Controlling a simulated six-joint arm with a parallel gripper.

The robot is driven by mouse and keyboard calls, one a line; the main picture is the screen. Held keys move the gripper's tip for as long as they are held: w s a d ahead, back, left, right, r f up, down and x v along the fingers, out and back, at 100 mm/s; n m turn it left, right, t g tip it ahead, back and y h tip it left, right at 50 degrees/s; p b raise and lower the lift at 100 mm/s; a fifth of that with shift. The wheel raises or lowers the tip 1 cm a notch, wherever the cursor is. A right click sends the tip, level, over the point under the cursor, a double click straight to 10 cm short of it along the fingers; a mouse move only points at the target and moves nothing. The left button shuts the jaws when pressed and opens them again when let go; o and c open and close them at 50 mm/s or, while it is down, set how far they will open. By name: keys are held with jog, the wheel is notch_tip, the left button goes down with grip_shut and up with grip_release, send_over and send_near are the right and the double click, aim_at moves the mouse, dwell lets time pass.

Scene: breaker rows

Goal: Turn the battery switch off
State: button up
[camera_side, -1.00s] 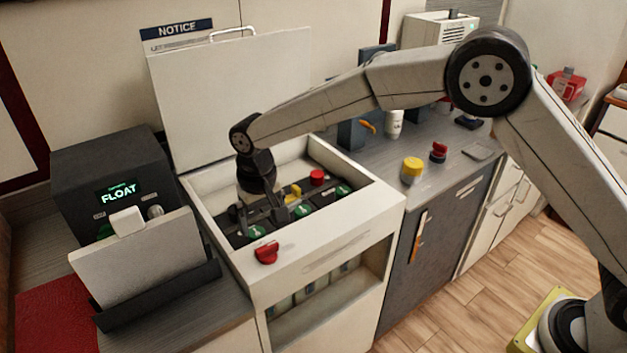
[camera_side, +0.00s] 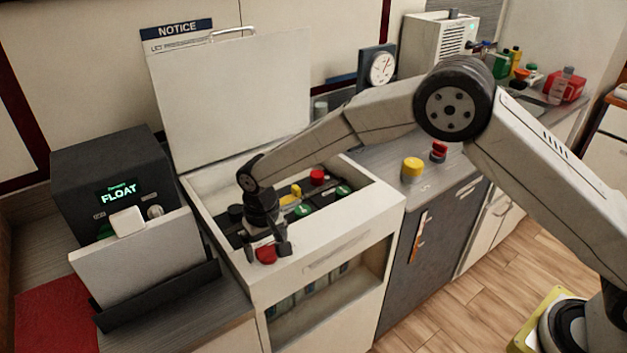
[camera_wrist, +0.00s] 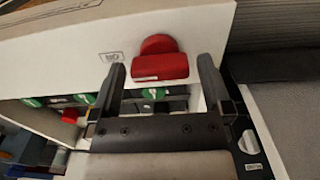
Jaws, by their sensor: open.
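The red battery switch (camera_side: 266,254) sits on the front rim of the white breaker box (camera_side: 330,236). In the wrist view the red switch (camera_wrist: 160,60) has a round part and a bar-shaped handle with a pale edge. My gripper (camera_side: 267,248) is at the switch, pointing down. In the wrist view my gripper (camera_wrist: 160,68) is open, with one finger on each side of the red handle. I cannot tell whether either finger touches it. A small battery-like mark is printed on the white panel beside the switch.
Inside the box are green-topped parts (camera_side: 303,210), a yellow lever (camera_side: 296,191) and a red knob (camera_side: 317,176). The raised lid (camera_side: 232,95) stands behind. A grey charger reading FLOAT (camera_side: 118,190) is at left. A yellow-capped jar (camera_side: 412,169) stands on the right counter.

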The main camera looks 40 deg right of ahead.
jog(key=c, duration=1.1)
jog(key=shift+n, duration=0.5)
jog(key=n, duration=0.3)
jog(key=shift+n, duration=0.3)
jog(key=n, duration=1.3)
jog(key=shift+n, duration=0.3)
